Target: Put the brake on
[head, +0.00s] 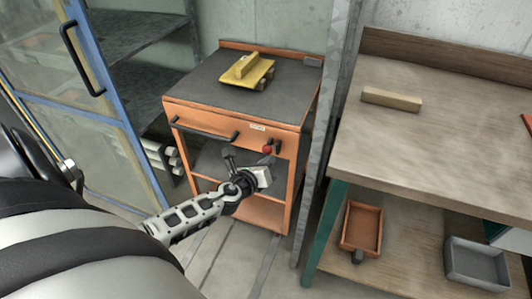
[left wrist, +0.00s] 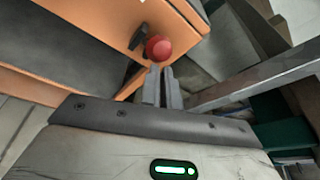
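An orange cart (head: 290,120) with a dark top stands in the middle of the head view. A small lever with a red knob (head: 267,149) sits on its front at the right, below the top edge. In the left wrist view the red knob (left wrist: 158,48) is just beyond my fingertips, with its dark lever behind it. My left gripper (head: 266,164) is just below the knob; in the left wrist view its two fingers (left wrist: 161,72) are close together with nothing between them. I cannot tell whether they touch the knob. My right gripper is not in view.
A yellow block-shaped tool (head: 248,70) lies on the cart top. A metal post (head: 325,140) and a workbench (head: 450,130) stand close on the right. A blue-framed glass door (head: 120,125) is open on the left. Trays (head: 361,228) lie on the bench's lower shelf.

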